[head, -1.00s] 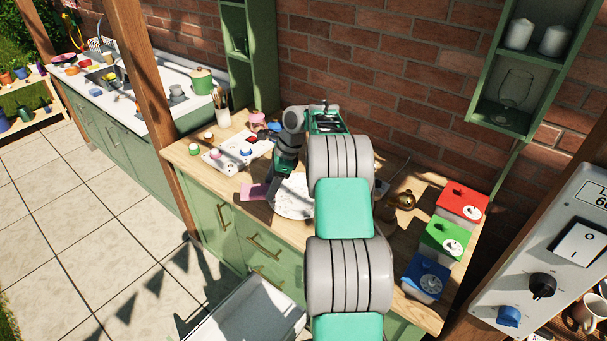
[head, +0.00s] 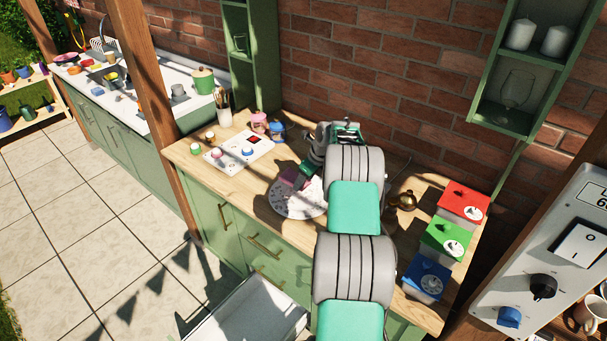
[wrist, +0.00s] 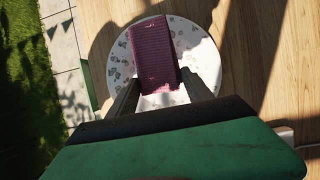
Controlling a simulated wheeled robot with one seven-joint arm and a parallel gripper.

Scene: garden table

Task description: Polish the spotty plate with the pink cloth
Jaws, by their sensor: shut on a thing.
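The spotty plate (head: 287,203) lies on the wooden worktop, partly hidden by my arm in the head view. It is white and round with many grey marks, and shows in the wrist view too (wrist: 122,70). My gripper (wrist: 161,80) is over the plate and shut on the pink cloth (wrist: 153,48). The cloth is a ribbed, folded rectangle that lies over the upper middle of the plate in the wrist view. In the head view only a small part of the cloth (head: 288,177) shows at the plate's far side. Whether it touches the plate is hard to tell.
A white panel with knobs (head: 240,150) lies left of the plate. A brass pot (head: 403,200) and red (head: 463,204), green (head: 446,238) and blue (head: 426,279) boxes stand on the right. An open white drawer (head: 247,318) juts out below the worktop's front.

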